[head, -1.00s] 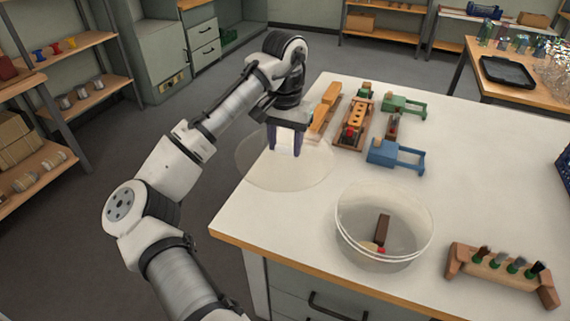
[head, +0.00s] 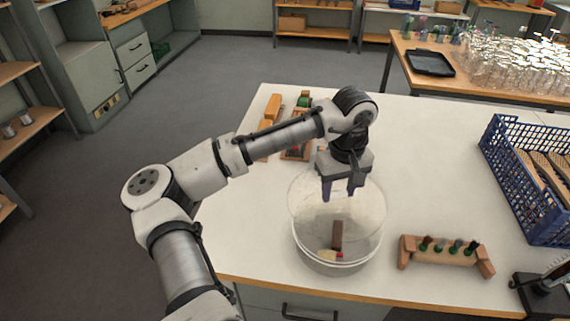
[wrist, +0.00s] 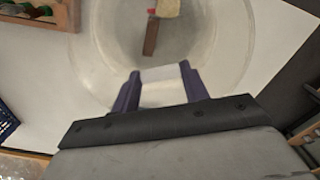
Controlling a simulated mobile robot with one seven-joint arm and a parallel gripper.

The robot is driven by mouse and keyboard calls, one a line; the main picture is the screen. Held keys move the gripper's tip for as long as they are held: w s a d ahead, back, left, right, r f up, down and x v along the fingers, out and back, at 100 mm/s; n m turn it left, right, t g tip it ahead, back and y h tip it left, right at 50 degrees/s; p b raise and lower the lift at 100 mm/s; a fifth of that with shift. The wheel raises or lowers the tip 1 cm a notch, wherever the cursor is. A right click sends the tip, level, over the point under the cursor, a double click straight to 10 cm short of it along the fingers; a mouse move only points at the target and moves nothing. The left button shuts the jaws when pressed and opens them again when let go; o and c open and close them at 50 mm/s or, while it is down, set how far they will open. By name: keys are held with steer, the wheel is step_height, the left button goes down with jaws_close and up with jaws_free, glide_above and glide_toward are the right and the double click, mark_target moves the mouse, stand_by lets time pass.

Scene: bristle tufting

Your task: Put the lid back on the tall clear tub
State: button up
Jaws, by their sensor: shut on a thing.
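The tall clear tub (head: 366,253) stands near the front edge of the white table, with a brown block and a pale piece with a red end visible inside. My gripper (head: 340,196) is shut on the clear round lid (head: 372,205), gripping it at a pale handle (wrist: 160,86) that shows between the fingers in the wrist view. The lid overlaps the upper, far part of the tub in the head view and appears raised above it. The tub (wrist: 222,80) lies under the lid in the wrist view. The exact gap between lid and rim is hard to tell.
A wooden brush rack (head: 440,254) stands right of the tub. A blue crate (head: 515,185) sits at the table's right side. Wooden fixtures (head: 297,152) lie at the back left, partly behind my arm. The white table (head: 430,150) is clear behind the tub.

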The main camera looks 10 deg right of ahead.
mark_target(342, 200)
steer(key=shift+s+d+f, duration=0.1)
steer(key=shift+s+d, duration=0.4)
step_height(342, 200, down, 5)
steer(key=b, duration=0.4)
steer(key=shift+b, duration=0.4)
steer(key=shift+f, duration=0.7)
steer(key=shift+r+p, duration=0.1)
steer(key=shift+p, duration=0.35)
steer(key=shift+f+p, duration=0.25)
steer(key=shift+p, duration=0.3)
stand_by(1.6)
steer(key=o, duration=1.5)
